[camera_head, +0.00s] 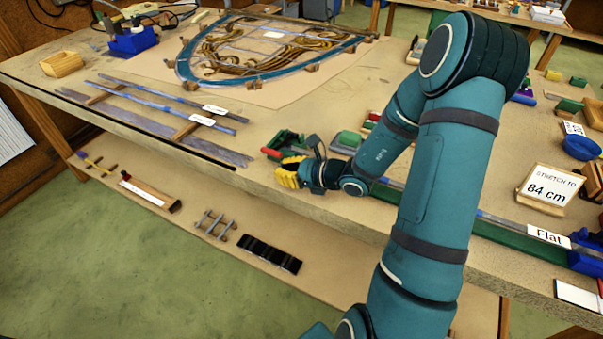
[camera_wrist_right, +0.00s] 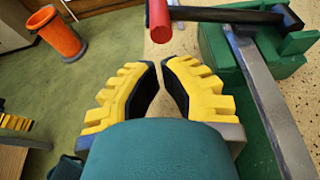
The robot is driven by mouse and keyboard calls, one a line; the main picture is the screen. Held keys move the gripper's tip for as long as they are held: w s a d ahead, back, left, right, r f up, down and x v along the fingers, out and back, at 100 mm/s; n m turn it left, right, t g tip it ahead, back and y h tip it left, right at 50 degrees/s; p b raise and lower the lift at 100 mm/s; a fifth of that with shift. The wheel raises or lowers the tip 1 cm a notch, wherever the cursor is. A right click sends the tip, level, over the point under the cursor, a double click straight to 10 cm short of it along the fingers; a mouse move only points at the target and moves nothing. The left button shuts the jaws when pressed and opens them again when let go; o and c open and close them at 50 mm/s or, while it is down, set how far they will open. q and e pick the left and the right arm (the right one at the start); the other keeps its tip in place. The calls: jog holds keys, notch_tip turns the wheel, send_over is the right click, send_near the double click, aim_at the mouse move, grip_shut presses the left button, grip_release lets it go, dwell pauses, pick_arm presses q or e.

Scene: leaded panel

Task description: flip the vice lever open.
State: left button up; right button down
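The lead vice is a green block (camera_wrist_right: 262,68) at the right of the right wrist view; it also shows near the bench's front edge in the head view (camera_head: 288,142). Its lever (camera_wrist_right: 228,15) is a dark bar with a red grip (camera_wrist_right: 159,20), lying across the top of the wrist view. My right gripper (camera_wrist_right: 158,62) has yellow ridged fingers, parted with an empty gap between them. The red grip is just beyond the fingertips, apart from them in the picture. In the head view the right gripper (camera_head: 288,172) is at the bench edge beside the vice.
A grey metal strip (camera_wrist_right: 270,110) runs from the vice. The leaded panel (camera_head: 245,72) lies at the back, with long strips (camera_head: 165,98) at left. An orange bin (camera_wrist_right: 62,35) stands on the floor.

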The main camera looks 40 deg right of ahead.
jog(key=w, duration=0.1)
jog(key=w+a, duration=0.1)
jog(key=w, duration=0.1)
jog(key=shift+f, duration=0.1)
jog(key=shift+s+r, duration=0.2)
jog(key=shift+r, duration=0.45)
jog(key=shift+w+f, duration=0.1)
